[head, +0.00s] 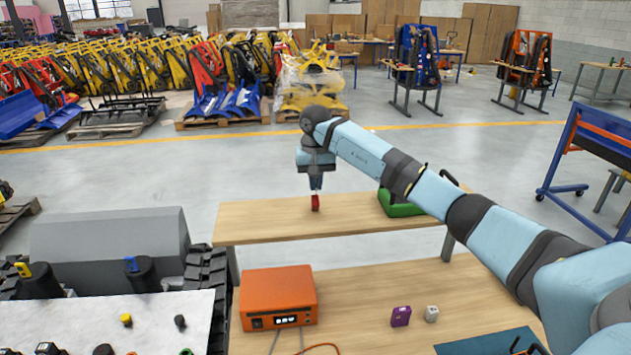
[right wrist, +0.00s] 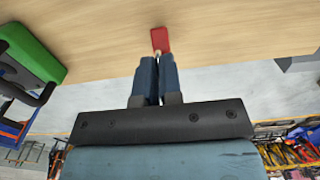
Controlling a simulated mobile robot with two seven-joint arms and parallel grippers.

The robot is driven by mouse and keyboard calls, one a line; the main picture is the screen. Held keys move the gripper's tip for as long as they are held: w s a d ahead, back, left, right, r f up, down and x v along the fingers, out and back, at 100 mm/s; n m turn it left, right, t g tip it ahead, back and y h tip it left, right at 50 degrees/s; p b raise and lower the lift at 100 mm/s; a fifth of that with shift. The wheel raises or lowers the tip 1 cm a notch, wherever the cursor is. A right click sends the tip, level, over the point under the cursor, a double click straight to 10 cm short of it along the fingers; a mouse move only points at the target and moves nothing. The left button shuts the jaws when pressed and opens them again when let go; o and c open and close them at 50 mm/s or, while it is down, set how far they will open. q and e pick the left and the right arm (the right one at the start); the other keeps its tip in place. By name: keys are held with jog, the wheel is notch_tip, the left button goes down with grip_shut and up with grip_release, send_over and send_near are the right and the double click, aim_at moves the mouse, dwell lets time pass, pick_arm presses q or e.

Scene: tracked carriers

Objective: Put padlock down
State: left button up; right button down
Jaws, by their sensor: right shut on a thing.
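The red padlock (head: 315,203) is in my right gripper (head: 316,190), at the far wooden table (head: 265,223). In the right wrist view, the padlock (right wrist: 160,39) sticks out past the fingertips (right wrist: 158,60), its red body over the wooden tabletop (right wrist: 105,38). The fingers are shut on its shackle end, which they mostly hide. Whether the padlock touches the tabletop or hangs just above it, I cannot tell. My left gripper is not in view.
A green case (head: 398,205) with a dark handle stands on the far table, right of the padlock. The nearer table holds an orange box (head: 278,297), a purple item (head: 400,316) and a small grey item (head: 431,313). The far table's left part is clear.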

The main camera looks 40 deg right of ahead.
jog(key=c, duration=1.3)
grip_release()
jog(key=shift+f, duration=0.1)
jog(key=shift+r, duration=0.55)
notch_tip(320, 180, up, 11)
jog(key=b, duration=0.2)
